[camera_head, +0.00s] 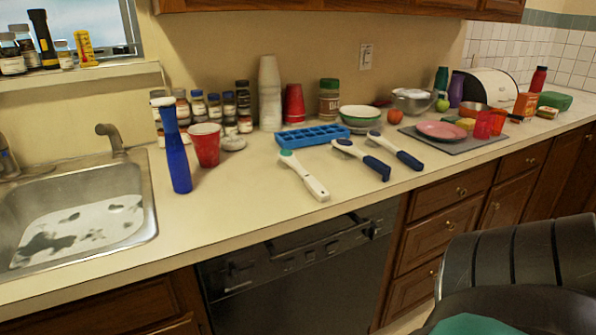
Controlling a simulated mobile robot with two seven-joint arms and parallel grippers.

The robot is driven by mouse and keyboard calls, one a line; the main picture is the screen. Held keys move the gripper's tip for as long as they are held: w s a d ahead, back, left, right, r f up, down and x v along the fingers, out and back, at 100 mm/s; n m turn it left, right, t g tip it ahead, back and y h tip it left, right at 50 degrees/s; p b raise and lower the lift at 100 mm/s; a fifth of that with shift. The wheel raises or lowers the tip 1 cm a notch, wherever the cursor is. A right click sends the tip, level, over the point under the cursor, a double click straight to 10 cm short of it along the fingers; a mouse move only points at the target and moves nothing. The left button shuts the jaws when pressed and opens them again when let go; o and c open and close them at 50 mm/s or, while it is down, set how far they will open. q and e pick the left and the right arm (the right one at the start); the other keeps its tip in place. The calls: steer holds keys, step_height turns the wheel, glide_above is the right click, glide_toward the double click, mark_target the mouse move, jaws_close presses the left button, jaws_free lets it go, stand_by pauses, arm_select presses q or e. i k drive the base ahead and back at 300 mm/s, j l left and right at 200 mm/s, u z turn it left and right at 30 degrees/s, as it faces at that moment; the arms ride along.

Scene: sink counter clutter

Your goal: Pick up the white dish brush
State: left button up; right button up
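A white dish brush (308,178) lies on the counter (245,205), in front of the blue ice tray (306,139). It lies flat and slanted, with its teal-tinted head toward the wall and its white handle toward the counter's front edge. To its right lie two similar brushes with dark blue handles, one nearer (366,161) and one farther right (397,153). Nothing touches the white brush that I can see. Neither of my grippers shows in the head view.
A blue bottle (173,150) and a red cup (206,146) stand left of the brush. The sink (75,225) is at the far left. Stacked cups, jars and bowls line the wall. The counter in front of the blue bottle is clear. A dark chair (520,250) stands at lower right.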

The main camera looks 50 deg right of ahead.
mark_target(287, 159)
steer(key=z, duration=1.65)
steer(key=i+l, duration=0.1)
steer(key=l, duration=0.25)
steer(key=i+l, duration=0.1)
steer(key=l, duration=0.25)
steer(key=i+l, duration=0.1)
steer(key=l, duration=0.6)
steer(key=l+u, duration=0.1)
steer(key=u, duration=0.3)
steer(key=i+l+u, duration=0.1)
steer(key=u, duration=0.3)
steer(key=l+u, duration=0.15)
steer(key=u, duration=0.25)
